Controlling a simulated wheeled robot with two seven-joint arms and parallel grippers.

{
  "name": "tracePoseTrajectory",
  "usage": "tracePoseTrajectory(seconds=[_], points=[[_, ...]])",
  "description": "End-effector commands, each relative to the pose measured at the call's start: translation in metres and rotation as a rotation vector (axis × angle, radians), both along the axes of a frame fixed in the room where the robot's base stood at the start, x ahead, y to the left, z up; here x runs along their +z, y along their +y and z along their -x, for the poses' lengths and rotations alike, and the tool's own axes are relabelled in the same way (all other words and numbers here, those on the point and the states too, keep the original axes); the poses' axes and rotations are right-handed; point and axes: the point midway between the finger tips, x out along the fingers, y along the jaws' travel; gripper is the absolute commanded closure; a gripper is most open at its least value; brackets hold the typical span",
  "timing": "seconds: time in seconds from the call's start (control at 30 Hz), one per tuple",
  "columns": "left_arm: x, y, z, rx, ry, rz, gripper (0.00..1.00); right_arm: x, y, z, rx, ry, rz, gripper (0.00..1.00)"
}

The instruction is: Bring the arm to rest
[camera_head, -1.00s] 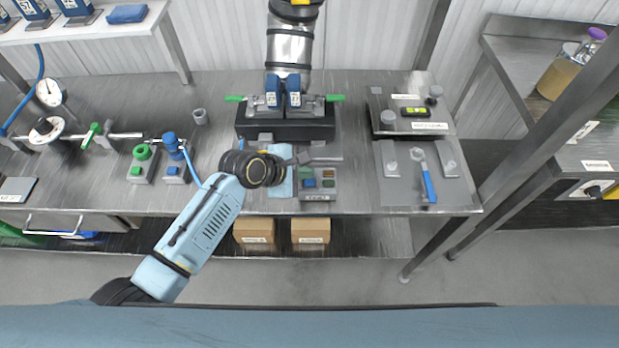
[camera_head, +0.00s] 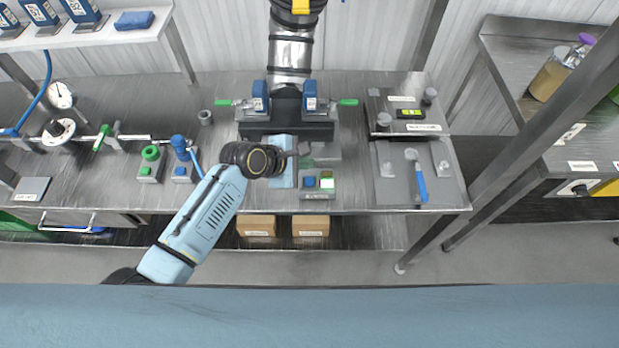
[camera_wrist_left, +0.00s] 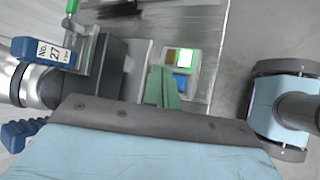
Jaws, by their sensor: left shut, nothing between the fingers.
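My left arm (camera_head: 208,215) reaches in from the lower left of the head view. My left gripper (camera_head: 303,149) is over the bench, just behind the button box (camera_head: 317,194), with its fingers small and partly hidden by the wrist. In the left wrist view, the closed greenish fingers (camera_wrist_left: 163,86) hold nothing. They point towards the button box (camera_wrist_left: 195,60), beside its lit green button (camera_wrist_left: 185,56) and blue button (camera_wrist_left: 180,82). I cannot tell whether the fingertips touch the box. My right gripper is in neither view.
Behind the gripper is a clamp (camera_head: 287,131) with two blue blocks under a vertical pipe (camera_head: 291,50). A grey tray (camera_head: 387,190) with a blue-handled tool lies right. Valves and button boxes (camera_head: 150,172) stand left. Bare bench shows between tray and button box.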

Motion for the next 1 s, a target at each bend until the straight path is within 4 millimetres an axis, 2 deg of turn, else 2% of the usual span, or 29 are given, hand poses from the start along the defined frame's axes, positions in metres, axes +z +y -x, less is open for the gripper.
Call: tracePoseTrajectory(seconds=[0.5,0.63,0.77,0.87,1.0], points=[[0.0,0.0,0.0,-0.001,-0.001,0.0,1.0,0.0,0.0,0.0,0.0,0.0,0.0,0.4],[-0.001,0.004,0.011,-0.047,-0.03,-0.037,1.0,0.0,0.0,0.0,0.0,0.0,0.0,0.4],[-0.003,0.019,0.043,-0.2,-0.13,-0.165,1.0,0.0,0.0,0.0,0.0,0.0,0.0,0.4],[-0.001,0.043,0.079,-0.371,-0.231,-0.32,1.0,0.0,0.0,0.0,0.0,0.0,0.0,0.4],[0.006,0.086,0.129,-0.627,-0.344,-0.559,1.0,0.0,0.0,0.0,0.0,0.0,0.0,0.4]])
